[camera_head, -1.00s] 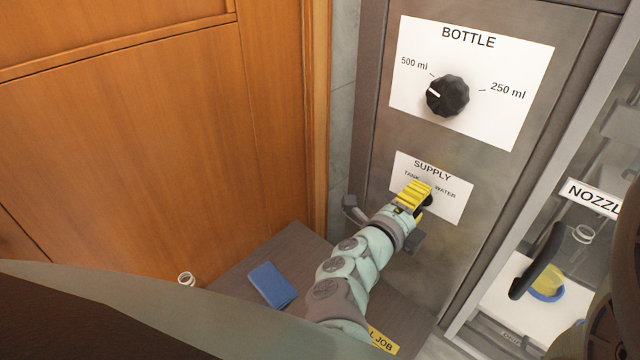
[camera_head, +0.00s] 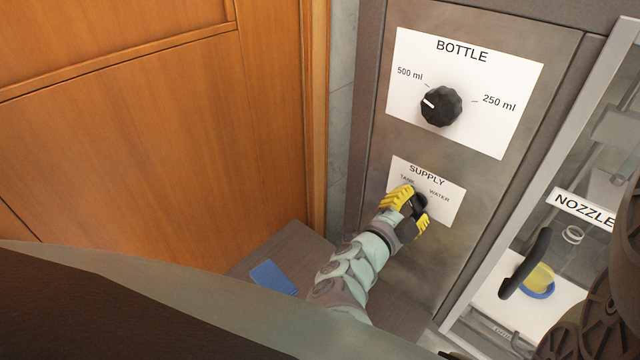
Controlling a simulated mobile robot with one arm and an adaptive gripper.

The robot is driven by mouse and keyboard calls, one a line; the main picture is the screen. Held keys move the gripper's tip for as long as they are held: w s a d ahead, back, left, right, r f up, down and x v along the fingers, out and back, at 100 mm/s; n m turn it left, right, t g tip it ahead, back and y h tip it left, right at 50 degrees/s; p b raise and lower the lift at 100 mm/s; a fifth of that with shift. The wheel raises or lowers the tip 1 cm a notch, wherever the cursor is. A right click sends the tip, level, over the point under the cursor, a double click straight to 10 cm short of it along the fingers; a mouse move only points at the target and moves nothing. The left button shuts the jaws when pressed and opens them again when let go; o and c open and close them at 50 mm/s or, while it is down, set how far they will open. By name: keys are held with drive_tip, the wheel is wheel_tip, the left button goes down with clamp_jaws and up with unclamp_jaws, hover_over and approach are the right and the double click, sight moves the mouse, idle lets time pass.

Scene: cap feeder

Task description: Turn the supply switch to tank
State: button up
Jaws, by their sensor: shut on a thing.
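The supply switch (camera_head: 420,200) is a black knob on a white plate (camera_head: 450,206) marked SUPPLY, with TANK at the left and WATER at the right. My gripper (camera_head: 409,207), with yellow fingers, is at the knob and shut on it, one finger on its upper left and the other on its lower right. The fingers cover much of the knob, so where its pointer stands cannot be told.
Above is the BOTTLE plate with a black knob (camera_head: 441,106) pointing to 500 ml. A clear-fronted compartment labelled NOZZLE (camera_head: 584,208) with a black handle (camera_head: 527,263) is at the right. A blue flat object (camera_head: 273,278) lies low on a brown surface. A wooden door (camera_head: 150,150) fills the left.

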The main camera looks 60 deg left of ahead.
drive_tip(key=shift+f+n, duration=0.15)
drive_tip(key=shift+n, duration=0.15)
drive_tip(key=o, duration=1.2)
drive_tip(key=v, duration=1.2)
